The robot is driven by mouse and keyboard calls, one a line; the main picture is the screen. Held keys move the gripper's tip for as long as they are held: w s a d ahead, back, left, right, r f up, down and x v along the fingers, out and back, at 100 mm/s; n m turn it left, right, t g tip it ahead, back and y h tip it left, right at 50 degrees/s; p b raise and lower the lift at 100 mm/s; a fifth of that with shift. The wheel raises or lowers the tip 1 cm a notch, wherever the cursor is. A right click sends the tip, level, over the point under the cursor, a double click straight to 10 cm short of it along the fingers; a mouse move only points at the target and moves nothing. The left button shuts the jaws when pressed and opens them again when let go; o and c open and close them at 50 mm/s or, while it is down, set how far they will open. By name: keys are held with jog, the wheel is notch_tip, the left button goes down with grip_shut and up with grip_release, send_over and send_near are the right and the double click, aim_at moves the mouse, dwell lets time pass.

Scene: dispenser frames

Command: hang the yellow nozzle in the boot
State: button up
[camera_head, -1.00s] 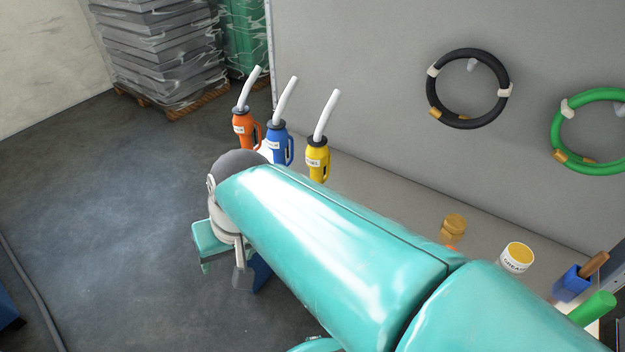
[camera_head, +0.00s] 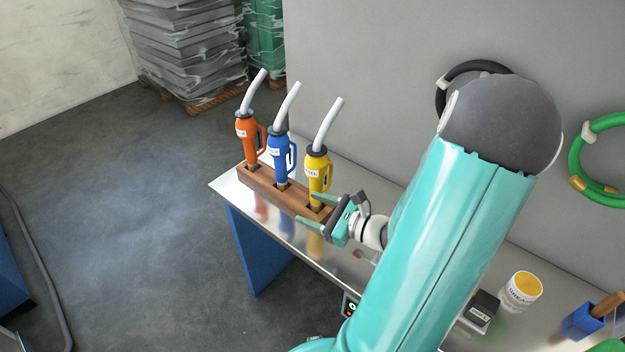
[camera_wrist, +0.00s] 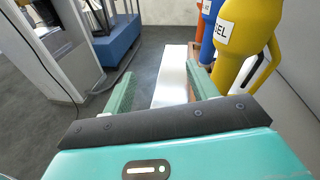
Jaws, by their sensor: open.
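The yellow nozzle (camera_head: 318,170) stands upright in a wooden rack (camera_head: 262,189) on the metal bench, its pale spout pointing up. It is the rightmost of three nozzles, beside the blue one (camera_head: 281,157) and the orange one (camera_head: 248,138). My gripper (camera_head: 309,207) is open and empty, low and just in front of the yellow nozzle at the rack's right end. In the wrist view, the yellow nozzle (camera_wrist: 238,50) is close, to the right of my open fingers (camera_wrist: 160,72) and outside the gap between them. I cannot make out the boot in these views.
A black hose ring (camera_head: 441,100) and a green hose ring (camera_head: 577,160) hang on the grey wall. A white tub (camera_head: 521,292), a dark box (camera_head: 482,310) and a blue holder (camera_head: 582,322) stand on the bench's right side.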

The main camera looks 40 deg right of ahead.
aim_at(312, 176)
jog(key=s+d+f+m+t+h, duration=0.2)
jog(key=s+d+m+h, duration=0.2)
jog(key=d+m+h, duration=0.3)
jog(key=shift+n+y, duration=0.5)
jog(key=shift+y, duration=0.2)
jog(key=w, duration=0.4)
jog(key=w+d, duration=0.1)
jog(key=w, duration=0.4)
jog(key=w+d, duration=0.1)
jog(key=w, duration=0.3)
jog(key=shift+w+r, duration=0.3)
jog(key=shift+w, duration=0.05)
grip_shut()
